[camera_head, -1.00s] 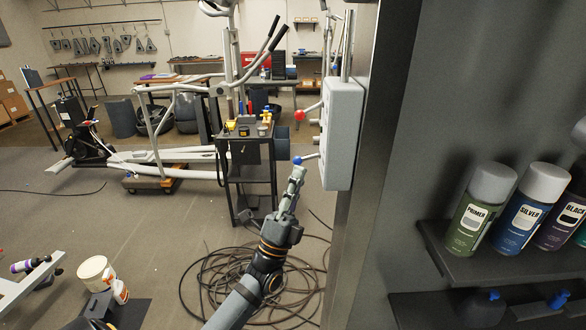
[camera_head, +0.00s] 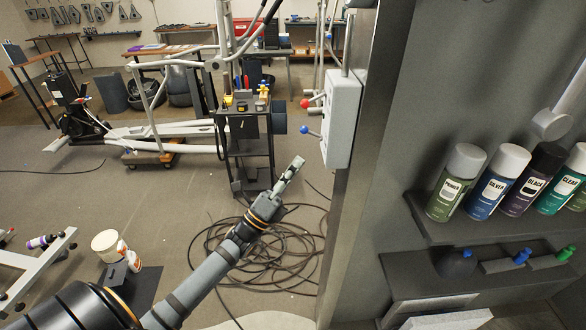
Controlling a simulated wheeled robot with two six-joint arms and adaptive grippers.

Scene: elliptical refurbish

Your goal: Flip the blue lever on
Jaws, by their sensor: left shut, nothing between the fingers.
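The blue lever (camera_head: 306,130) is a short rod with a blue ball end on the left side of a grey wall box (camera_head: 343,118). Its rod slopes up toward the ball. A red-ended lever (camera_head: 306,103) sits above it on the same box, angled a little down toward its ball. My left gripper (camera_head: 297,164) is shut and empty, below and slightly left of the blue ball, apart from it in the picture. My right gripper is not in view.
A dark post (camera_head: 370,150) stands right of the box. Spray cans (camera_head: 496,181) line a shelf at the right. A black tool cart (camera_head: 250,150) stands behind the gripper. Coiled cable (camera_head: 255,250) lies on the floor.

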